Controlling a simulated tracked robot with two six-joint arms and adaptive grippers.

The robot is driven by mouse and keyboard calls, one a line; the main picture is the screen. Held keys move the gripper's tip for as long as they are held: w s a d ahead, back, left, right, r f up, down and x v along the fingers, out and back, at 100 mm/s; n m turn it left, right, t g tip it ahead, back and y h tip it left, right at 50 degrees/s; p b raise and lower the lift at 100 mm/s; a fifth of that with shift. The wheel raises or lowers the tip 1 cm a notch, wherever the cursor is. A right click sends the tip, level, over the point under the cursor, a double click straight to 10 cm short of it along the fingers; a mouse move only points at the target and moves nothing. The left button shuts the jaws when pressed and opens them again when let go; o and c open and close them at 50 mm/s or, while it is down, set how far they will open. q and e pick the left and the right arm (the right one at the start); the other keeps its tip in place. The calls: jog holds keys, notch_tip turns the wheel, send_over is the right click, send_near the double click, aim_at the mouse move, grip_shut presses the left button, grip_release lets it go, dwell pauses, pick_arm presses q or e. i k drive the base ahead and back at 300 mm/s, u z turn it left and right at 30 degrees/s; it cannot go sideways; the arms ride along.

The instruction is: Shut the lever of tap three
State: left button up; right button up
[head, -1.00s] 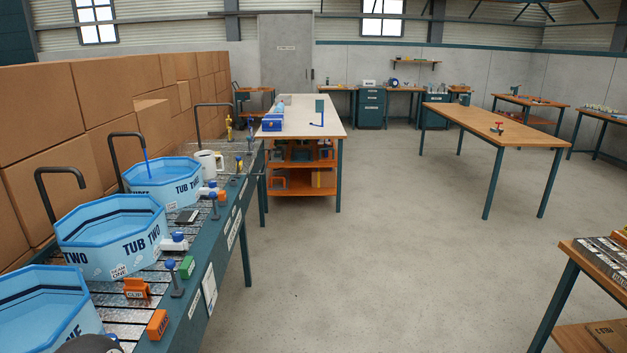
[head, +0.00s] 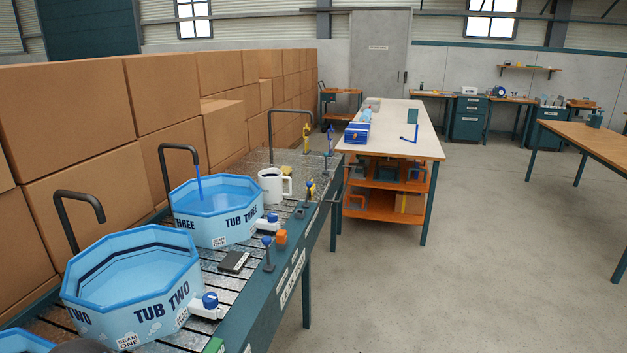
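The tub marked TUB THREE (head: 228,228) is a light blue octagonal tub on the slatted bench at left. Its tap three, a dark bent spout (head: 180,147), curves over it, and a blue stream of water (head: 199,185) runs down into the tub. A post with a blue knob (head: 266,240) stands on the bench's front edge near tub three, and another blue-knobbed post (head: 309,185) stands farther back. I cannot tell which of these is the lever of tap three. Neither of my grippers is in view.
The tub marked TUB TWO (head: 137,290) stands nearer, under its own spout (head: 80,205). A pale-topped table (head: 405,125) stands beyond. The floor (head: 480,270) at right is clear.

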aim_at(308, 183)
jog(key=u, duration=0.05)
jog(key=i, duration=0.5)
jog(key=z, duration=0.55)
jog(key=i, duration=1.05)
jog(key=z, duration=0.45)
jog(key=i, duration=1.2)
jog(key=u, duration=0.7)
